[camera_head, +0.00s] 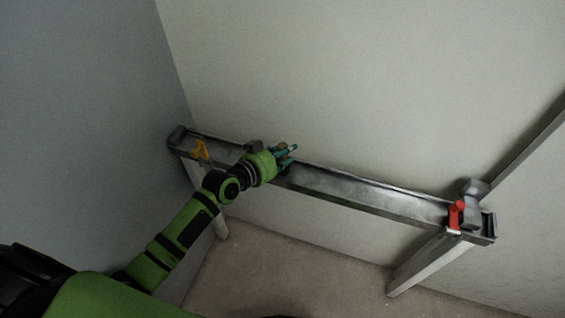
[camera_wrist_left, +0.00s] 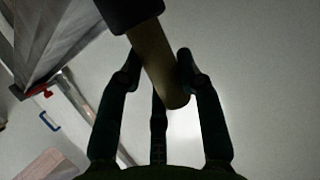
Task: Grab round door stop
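My left gripper (camera_head: 288,153) is at the left-middle of the metal bench along the wall, its teal fingers pointing right. In the left wrist view its fingers (camera_wrist_left: 158,68) stand around a tan round cylinder with a dark end (camera_wrist_left: 162,68), which looks like the round door stop. The tan end points down toward the palm. The right-hand finger overlaps the cylinder's side and the left one is very close to it. Whether they grip it is unclear. The cylinder is not clear in the head view. My right gripper is out of view.
The metal bench (camera_head: 360,195) runs along the pale wall. The floor (camera_head: 280,275) in front is clear.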

